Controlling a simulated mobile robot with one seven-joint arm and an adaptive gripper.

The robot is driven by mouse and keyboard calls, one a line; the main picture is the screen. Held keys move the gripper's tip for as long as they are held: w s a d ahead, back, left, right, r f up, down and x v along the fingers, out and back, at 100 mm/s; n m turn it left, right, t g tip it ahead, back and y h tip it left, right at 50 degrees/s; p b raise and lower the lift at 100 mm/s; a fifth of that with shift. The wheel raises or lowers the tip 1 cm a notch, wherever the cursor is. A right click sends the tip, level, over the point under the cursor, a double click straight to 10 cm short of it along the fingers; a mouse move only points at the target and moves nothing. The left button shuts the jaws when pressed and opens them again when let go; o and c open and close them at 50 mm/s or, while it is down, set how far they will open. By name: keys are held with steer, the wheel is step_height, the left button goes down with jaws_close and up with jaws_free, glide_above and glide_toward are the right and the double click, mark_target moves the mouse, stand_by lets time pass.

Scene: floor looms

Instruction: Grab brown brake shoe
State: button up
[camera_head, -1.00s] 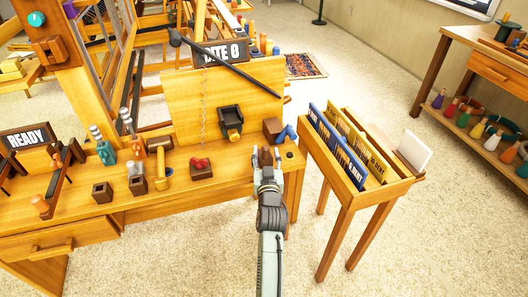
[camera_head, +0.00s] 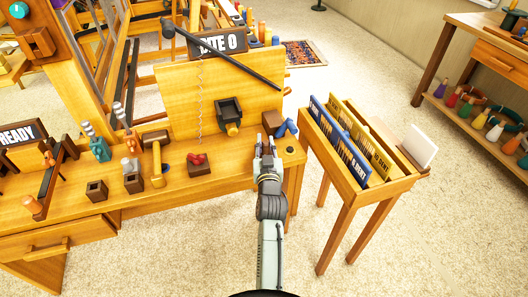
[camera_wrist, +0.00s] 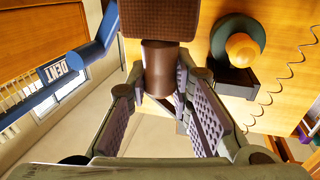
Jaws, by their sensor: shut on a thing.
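The brown brake shoe (camera_head: 271,121) is at the right end of the wooden bench, close to its back board. In the wrist view it is a dark brown textured block (camera_wrist: 158,18) with a round brown stem below it. My gripper (camera_head: 266,141) reaches it from the front. In the wrist view my gripper (camera_wrist: 160,88) is shut on the stem, with a finger on each side. The far side of the block is out of the wrist view, and I cannot tell whether it still touches the bench.
A blue piece (camera_head: 287,128) lies just right of the brake shoe. A black holder with a yellow knob (camera_head: 229,112) is on the left. A file rack (camera_head: 374,197) stands to the right. Small wooden blocks and tools sit along the bench (camera_head: 150,200).

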jaws_close()
